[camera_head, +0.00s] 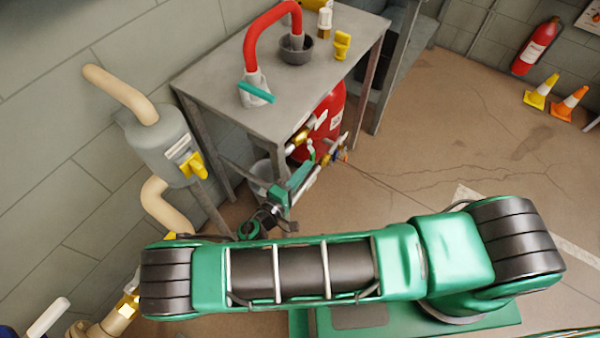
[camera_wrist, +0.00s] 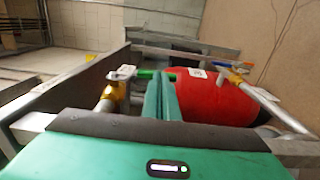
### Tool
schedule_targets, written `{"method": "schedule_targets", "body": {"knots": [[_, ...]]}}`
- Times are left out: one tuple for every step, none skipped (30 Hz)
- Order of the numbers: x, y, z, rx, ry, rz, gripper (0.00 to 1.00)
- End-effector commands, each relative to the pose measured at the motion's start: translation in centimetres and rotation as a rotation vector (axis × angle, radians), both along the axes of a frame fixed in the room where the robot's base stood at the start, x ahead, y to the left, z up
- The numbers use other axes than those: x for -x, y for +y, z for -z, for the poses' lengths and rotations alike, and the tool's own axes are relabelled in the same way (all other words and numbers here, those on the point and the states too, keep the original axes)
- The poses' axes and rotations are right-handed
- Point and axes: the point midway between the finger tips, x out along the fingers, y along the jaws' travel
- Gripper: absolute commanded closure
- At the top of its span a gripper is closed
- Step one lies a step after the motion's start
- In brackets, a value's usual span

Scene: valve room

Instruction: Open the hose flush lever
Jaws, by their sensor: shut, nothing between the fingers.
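Under the metal table, a red tank (camera_head: 329,108) carries brass fittings and small levers on its near side. A green lever (camera_head: 311,149) shows there; in the wrist view a green lever (camera_wrist: 146,74) lies just left of my fingertips, beside a brass fitting (camera_wrist: 117,91) with a white tag. A blue handle (camera_wrist: 221,66) is to the right. The tags are too small to read, so I cannot tell which is the hose flush lever. My gripper (camera_head: 308,170) is shut and empty, reaching under the table edge; its fingers (camera_wrist: 160,78) point at the fittings. Contact is unclear.
The table top (camera_head: 215,82) holds a red curved hose (camera_head: 262,30), a dark pot (camera_head: 296,50) and a yellow item (camera_head: 342,45). A table leg (camera_head: 207,150) and a grey tank (camera_head: 158,145) with a yellow valve stand left.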

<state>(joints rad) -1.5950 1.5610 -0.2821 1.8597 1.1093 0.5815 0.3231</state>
Motion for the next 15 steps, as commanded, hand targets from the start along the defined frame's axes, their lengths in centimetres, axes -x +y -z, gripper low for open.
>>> {"method": "schedule_targets", "body": {"knots": [[0.0,0.0,0.0,0.0,0.0,0.0,1.0],[0.0,0.0,0.0,0.0,0.0,0.0,1.0],[0.0,0.0,0.0,0.0,0.0,0.0,1.0],[0.0,0.0,0.0,0.0,0.0,0.0,1.0],[0.0,-0.1,0.0,0.0,0.0,0.001,1.0],[0.0,-0.1,0.0,0.0,0.0,0.001,1.0],[0.0,-0.1,0.0,0.0,0.0,0.001,1.0],[0.0,-0.1,0.0,0.0,0.0,0.001,1.0],[-0.1,-0.2,0.1,0.001,0.001,0.002,1.0],[-0.2,-0.3,0.1,0.001,0.0,0.002,1.0],[-0.4,-0.4,0.3,0.001,0.0,0.002,1.0],[-0.7,-0.7,0.4,0.002,0.0,0.003,1.0],[-1.0,-0.9,0.6,0.002,0.0,0.003,1.0],[-1.2,-1.1,0.7,0.002,0.0,0.004,1.0],[-1.5,-1.4,0.8,0.002,0.0,0.004,1.0]]}}
